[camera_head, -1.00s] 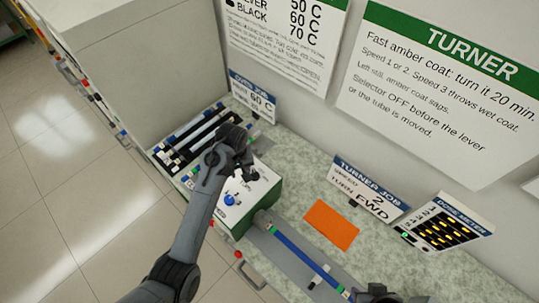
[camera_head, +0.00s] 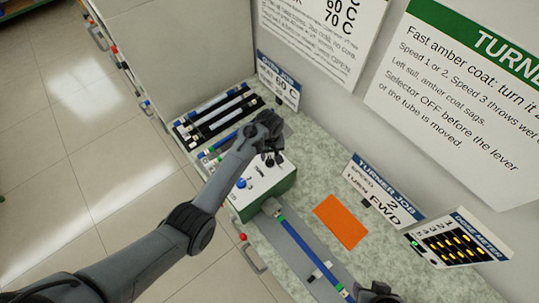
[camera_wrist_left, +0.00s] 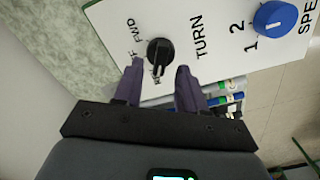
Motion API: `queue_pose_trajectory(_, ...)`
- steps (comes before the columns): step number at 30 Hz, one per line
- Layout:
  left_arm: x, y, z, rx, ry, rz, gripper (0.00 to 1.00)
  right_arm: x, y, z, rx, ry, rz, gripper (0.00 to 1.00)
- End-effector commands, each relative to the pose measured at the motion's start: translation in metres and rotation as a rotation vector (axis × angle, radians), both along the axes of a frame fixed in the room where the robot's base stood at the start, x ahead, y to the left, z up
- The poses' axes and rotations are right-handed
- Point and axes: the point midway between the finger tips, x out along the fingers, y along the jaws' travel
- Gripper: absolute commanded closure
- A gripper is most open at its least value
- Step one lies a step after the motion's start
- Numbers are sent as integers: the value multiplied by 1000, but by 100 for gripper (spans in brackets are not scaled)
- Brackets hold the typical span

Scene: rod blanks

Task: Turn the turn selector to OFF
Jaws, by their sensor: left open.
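The turn selector (camera_wrist_left: 160,52) is a black knob on the white panel (camera_wrist_left: 205,75) of the turner box, beside the word TURN. Its FWD mark and a partly covered OFF mark lie to its left in the left wrist view; I cannot read its pointer surely. In the head view my left gripper (camera_head: 272,158) is over the far end of the box (camera_head: 262,192) and hides most of the selector. My right gripper (camera_head: 378,293) barely shows at the bottom edge.
A blue speed knob (camera_head: 241,183) is on the same panel. A blue rod (camera_head: 298,248) lies along a grey rail beside the box. A rack of rods (camera_head: 222,115) is behind.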

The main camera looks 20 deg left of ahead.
Motion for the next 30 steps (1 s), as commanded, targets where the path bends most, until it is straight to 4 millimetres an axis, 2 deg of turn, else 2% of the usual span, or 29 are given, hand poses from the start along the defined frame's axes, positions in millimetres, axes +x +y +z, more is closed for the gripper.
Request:
queue_pose_trajectory(6, 0, 0, -12, 1, -2, 0, 60, 1, -2, 0, -7, -2, 4, 57)
queue_pose_trajectory(14, 0, 0, -13, 0, -2, 0, 60, 1, -2, 0, -10, -3, 5, 57)
queue_pose_trajectory(15, 0, 0, -13, 0, -2, 0, 61, 1, -2, 0, -10, -3, 5, 57)
queue_pose_trajectory(23, 0, 0, -13, 1, -1, 0, 100, 1, -2, 0, -7, -3, 3, 57)
queue_pose_trajectory(30, 0, 0, -12, 1, -1, -5, 100, 1, -1, 1, -1, -3, -1, 57)
